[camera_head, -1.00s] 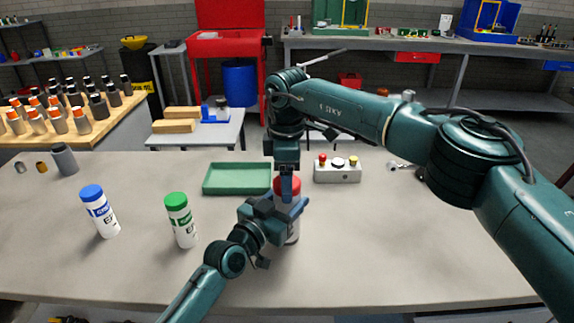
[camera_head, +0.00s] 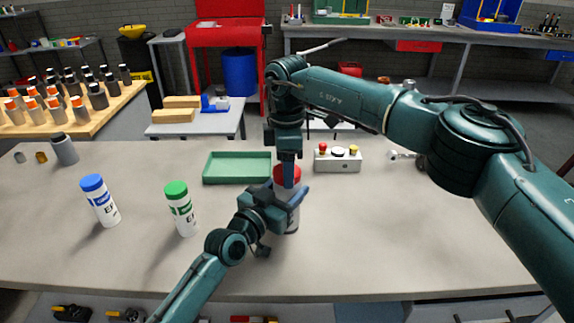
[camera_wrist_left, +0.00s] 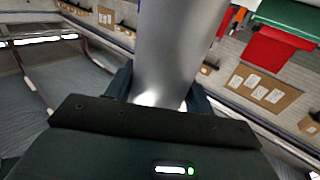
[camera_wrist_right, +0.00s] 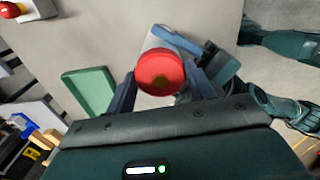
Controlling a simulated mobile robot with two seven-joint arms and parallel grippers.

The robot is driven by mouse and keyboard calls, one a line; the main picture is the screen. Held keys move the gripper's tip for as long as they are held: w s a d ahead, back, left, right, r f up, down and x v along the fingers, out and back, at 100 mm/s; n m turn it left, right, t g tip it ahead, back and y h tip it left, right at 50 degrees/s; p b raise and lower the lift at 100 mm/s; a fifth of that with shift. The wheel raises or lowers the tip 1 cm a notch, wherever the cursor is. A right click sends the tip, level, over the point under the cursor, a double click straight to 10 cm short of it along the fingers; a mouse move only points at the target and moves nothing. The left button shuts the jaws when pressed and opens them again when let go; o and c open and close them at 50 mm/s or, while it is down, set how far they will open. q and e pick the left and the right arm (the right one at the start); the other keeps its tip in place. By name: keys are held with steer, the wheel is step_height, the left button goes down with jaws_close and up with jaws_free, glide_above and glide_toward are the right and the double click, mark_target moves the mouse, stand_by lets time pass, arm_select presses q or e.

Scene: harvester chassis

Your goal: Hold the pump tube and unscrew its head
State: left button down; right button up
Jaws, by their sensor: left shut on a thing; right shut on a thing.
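A white-grey pump tube (camera_head: 293,219) with a red head (camera_head: 287,171) stands upright on the grey table. My left gripper (camera_head: 283,206) is shut on the tube's body from the near left. The grey body also fills the upper middle of the left wrist view (camera_wrist_left: 178,45). My right gripper (camera_head: 287,176) comes straight down from above and is shut on the red head. In the right wrist view the round red head (camera_wrist_right: 160,72) sits between the fingers, with the left gripper below it. The grippers hide part of the tube.
A green tray (camera_head: 237,167) lies behind the tube. A control box with buttons (camera_head: 338,159) stands right of it. A blue-capped tube (camera_head: 101,200) and a green-capped tube (camera_head: 181,208) stand to the left. The table's right front is clear.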

steer(key=n, duration=0.8)
steer(key=shift+n, duration=0.3)
steer(key=n, duration=1.3)
steer(key=shift+r, duration=0.1)
steer(key=n, duration=0.6)
steer(key=shift+n, duration=0.3)
steer(key=n, duration=0.6)
steer(key=shift+n, duration=0.3)
steer(key=n, duration=1.8)
steer(key=shift+r, duration=0.1)
steer(key=shift+r, duration=0.15)
steer(key=shift+r, duration=0.9)
